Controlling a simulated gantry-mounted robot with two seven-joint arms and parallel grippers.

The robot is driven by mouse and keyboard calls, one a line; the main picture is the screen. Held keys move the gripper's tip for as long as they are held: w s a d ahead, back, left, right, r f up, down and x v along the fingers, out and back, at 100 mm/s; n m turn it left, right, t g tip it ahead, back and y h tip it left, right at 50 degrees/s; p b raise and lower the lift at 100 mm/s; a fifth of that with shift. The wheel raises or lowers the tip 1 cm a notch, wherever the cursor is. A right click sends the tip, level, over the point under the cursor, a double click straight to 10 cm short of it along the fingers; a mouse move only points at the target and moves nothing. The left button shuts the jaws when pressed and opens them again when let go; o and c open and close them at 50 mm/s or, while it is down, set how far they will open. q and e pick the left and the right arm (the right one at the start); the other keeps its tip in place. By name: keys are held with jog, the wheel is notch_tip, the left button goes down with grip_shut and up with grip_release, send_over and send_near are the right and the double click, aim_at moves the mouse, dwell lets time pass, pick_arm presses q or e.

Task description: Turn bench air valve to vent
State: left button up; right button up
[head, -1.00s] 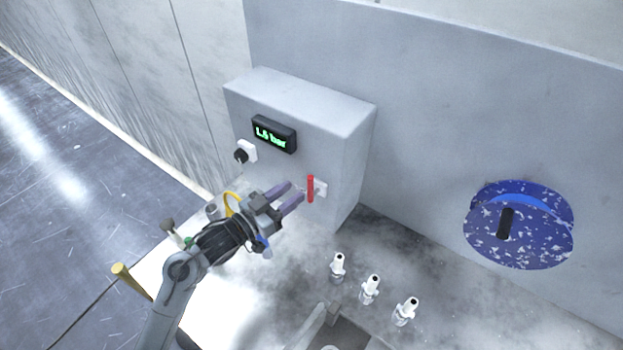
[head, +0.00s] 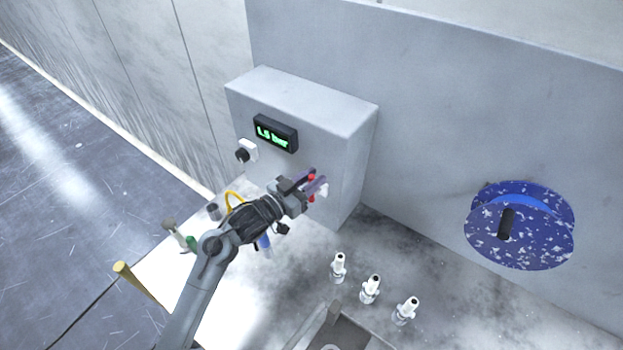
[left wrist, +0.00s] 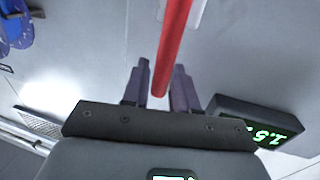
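The air valve's red lever (head: 311,178) is on the front of the grey wall box (head: 290,100), mostly hidden by my left gripper (head: 308,184) in the head view. In the left wrist view the red lever (left wrist: 172,45) runs from the top edge down between the two purple-grey fingers (left wrist: 161,72). The fingers are apart, one on each side of it, with narrow gaps showing. The white valve mount (head: 322,192) shows just right of the fingers. A black display (head: 275,133) on the box reads about 1.5 bar in green. My right gripper is not in view.
A black knob on a white plate (head: 245,152) sits left of the lever. Several white nozzle-like bottles (head: 370,289) stand on the bench to the right. A speckled blue disc (head: 520,228) is on the wall panel. A yellow loop (head: 233,198) lies beside my left arm.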

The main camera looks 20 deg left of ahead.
pick_arm(q)
grip_shut()
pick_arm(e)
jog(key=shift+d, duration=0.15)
